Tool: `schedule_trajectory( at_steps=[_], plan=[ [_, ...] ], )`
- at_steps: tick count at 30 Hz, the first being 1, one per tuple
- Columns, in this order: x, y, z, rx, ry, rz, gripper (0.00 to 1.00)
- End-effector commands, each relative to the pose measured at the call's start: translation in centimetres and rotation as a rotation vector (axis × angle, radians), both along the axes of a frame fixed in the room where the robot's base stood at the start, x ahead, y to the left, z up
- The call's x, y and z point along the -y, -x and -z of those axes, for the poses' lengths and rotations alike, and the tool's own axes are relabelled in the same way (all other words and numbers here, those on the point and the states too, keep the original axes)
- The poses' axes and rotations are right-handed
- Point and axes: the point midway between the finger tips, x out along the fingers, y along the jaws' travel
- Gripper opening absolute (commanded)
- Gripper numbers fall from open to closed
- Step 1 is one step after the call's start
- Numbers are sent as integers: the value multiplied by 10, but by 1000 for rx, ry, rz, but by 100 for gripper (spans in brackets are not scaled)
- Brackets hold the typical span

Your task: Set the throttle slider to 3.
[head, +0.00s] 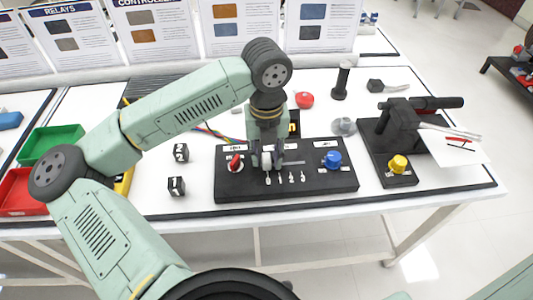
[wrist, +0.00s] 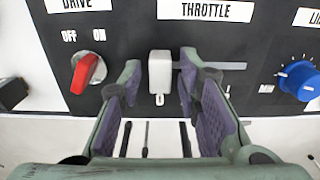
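The throttle slider has a white knob (wrist: 160,72), seen in the wrist view under the THROTTLE label and just above the 0 mark, at the left end of its grey slot (wrist: 215,66). My gripper (wrist: 159,80) is open, with one finger on each side of the knob and a small gap on both sides. In the head view my gripper (head: 267,160) is low over the black control panel (head: 330,181), where the marks 0 to 3 run to the right. It partly hides the slider there.
A red DRIVE knob (wrist: 88,72) sits close left of my gripper, near OFF and ON labels. A blue knob (head: 333,159) is at the panel's right. A black clamp fixture (head: 400,125) stands right.

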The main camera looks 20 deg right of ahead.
Motion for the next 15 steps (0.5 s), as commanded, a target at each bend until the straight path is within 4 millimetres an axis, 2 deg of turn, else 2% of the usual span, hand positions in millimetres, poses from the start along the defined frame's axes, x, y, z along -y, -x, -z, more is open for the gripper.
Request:
schedule_trajectory(
  at_steps=[2,12,15],
  plan=[
    [0,0,0,0,0,0,23],
    [0,0,0,0,0,0,1],
    [0,0,0,0,0,0,0]
  ],
)
